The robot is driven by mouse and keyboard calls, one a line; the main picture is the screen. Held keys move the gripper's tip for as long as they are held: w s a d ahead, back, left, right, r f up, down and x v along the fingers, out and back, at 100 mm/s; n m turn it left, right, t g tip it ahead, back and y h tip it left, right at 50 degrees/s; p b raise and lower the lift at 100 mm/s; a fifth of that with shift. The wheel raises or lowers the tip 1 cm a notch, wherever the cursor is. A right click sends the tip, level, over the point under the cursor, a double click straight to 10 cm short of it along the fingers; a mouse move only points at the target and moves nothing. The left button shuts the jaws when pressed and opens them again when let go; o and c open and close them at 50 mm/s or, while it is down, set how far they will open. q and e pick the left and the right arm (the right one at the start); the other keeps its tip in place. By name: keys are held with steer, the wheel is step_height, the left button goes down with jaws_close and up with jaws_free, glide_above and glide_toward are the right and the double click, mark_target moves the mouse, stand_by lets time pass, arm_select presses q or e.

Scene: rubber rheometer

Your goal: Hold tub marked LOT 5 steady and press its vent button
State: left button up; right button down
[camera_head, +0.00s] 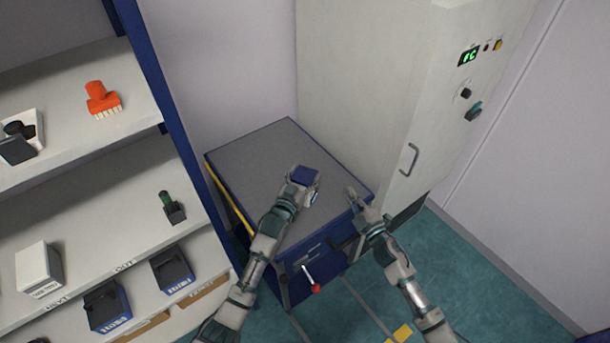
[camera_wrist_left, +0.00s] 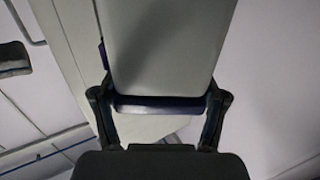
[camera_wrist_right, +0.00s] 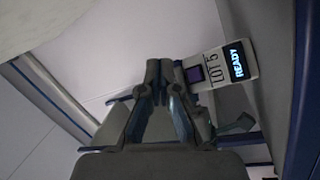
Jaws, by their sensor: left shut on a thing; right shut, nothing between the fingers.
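The tub marked LOT 5 (camera_wrist_right: 218,70) shows in the right wrist view with a lit READY display and a dark purple square button (camera_wrist_right: 194,74) beside the lettering. In the head view the tub (camera_head: 305,175) shows a dark blue face over the grey bench top. My left gripper (camera_head: 300,187) is shut on the tub; in the left wrist view the tub's plain grey side (camera_wrist_left: 165,50) stands between the fingers (camera_wrist_left: 160,108). My right gripper (camera_head: 351,192) is shut and empty, to the right of the tub and apart from it. Its fingertips (camera_wrist_right: 160,66) are together.
The grey bench top (camera_head: 250,150) is otherwise clear. A tall pale cabinet (camera_head: 380,90) with a handle and green display stands behind it at the right.

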steer(key=a+m+h, duration=0.1)
steer(key=a, duration=0.1)
steer(key=w+a+f+m, duration=0.1)
steer(key=a+m, duration=0.1)
steer(key=a, duration=0.1)
steer(key=w+a+m+h, duration=0.1)
steer(key=a, duration=0.1)
steer(key=shift+w+a+f+h, duration=0.25)
steer(key=shift+f+h, duration=0.05)
steer(key=shift+a, duration=0.1)
stand_by(1.4)
